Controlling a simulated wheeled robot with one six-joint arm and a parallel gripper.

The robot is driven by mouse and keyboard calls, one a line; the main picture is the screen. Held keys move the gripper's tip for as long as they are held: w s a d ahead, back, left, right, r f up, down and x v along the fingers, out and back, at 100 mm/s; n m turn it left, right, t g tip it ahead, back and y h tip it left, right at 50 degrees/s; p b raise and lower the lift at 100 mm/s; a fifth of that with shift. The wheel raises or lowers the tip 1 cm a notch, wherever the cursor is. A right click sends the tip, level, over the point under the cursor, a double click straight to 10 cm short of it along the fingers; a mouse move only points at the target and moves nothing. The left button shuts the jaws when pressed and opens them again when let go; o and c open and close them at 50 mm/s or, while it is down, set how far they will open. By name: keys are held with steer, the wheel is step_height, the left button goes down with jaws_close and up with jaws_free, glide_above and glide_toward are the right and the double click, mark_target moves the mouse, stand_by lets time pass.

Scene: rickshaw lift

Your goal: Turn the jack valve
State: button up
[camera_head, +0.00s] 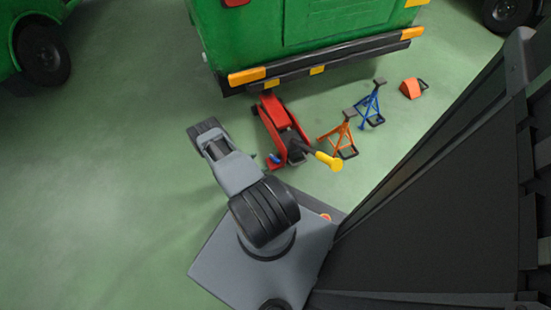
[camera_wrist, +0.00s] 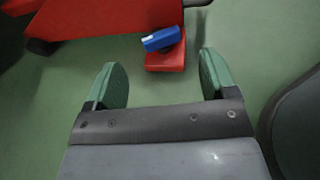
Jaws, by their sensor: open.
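The red floor jack (camera_head: 272,118) stands on the floor at the rear of the green vehicle, with its yellow-tipped handle (camera_head: 329,160) pointing to the lower right. The blue valve (camera_head: 274,158) is small at the jack's near end. In the wrist view the blue valve (camera_wrist: 160,39) with a whitish end sits over a red block (camera_wrist: 167,61) beside the jack body (camera_wrist: 110,15). My gripper (camera_wrist: 160,78) is open and empty, its green fingertips on either side of the valve's line. The valve is ahead of the fingertips and apart from them. I cannot make out my gripper in the head view.
An orange jack stand (camera_head: 341,137), a blue jack stand (camera_head: 370,105) and an orange wedge (camera_head: 411,88) stand right of the jack. The green vehicle's bumper (camera_head: 325,62) overhangs the jack's far end. The floor to the left is clear.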

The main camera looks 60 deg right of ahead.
mark_target(274, 158)
steer(key=s+d+f+n+t+b, duration=0.1)
steer(key=d+f, duration=0.1)
steer(key=s+d+f+n+b, duration=0.1)
steer(key=d+f+b, duration=0.1)
steer(key=d, duration=0.1)
steer(key=s+d+f+t+b, duration=0.1)
steer(key=d, duration=0.2)
steer(key=shift+s+d+f+n+t+b, duration=0.25)
steer(key=shift+s+f+n+t+b, duration=0.05)
steer(key=shift+f+n+b, duration=0.1)
steer(key=shift+s+d+f, duration=0.1)
steer(key=shift+d, duration=0.4)
steer(key=c, duration=0.7)
steer(key=shift+o, duration=0.2)
steer(key=m+g+y, duration=0.2)
steer(key=m+g, duration=0.2)
steer(key=shift+g, duration=0.3)
steer(key=shift+m, duration=0.3)
